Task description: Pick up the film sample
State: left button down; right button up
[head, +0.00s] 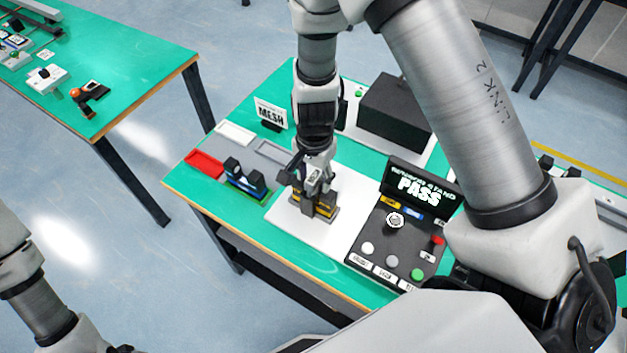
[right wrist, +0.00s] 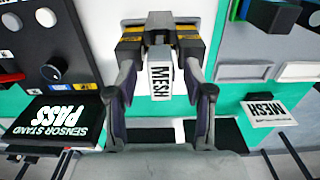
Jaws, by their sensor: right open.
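In the head view the holder (head: 325,212) stands on a white plate, and my gripper hides most of the sample. My right gripper (head: 314,190) points down at the holder. In the right wrist view its open fingers (right wrist: 161,68) lie on either side of the sample, with visible gaps between them and the sample. Part of my left arm shows at the lower left of the head view, but its gripper is out of frame.
A sensor stand with a PASS display (head: 420,188) and a button panel (head: 385,250) is right of the holder. A blue and black fixture (head: 245,180), a red tray (head: 203,164) and a MESH sign (head: 271,112) are left. A dark box (head: 395,108) stands behind.

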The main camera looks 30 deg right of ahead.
jog(key=shift+w+f, duration=0.3)
jog(key=shift+f, duration=0.15)
jog(key=shift+s+r, duration=0.1)
jog(key=shift+s, duration=0.05)
jog(key=shift+c, duration=0.3)
jog(key=shift+s+r, duration=0.1)
jog(key=shift+s, duration=0.15)
grip_shut()
jog(key=shift+w, duration=0.1)
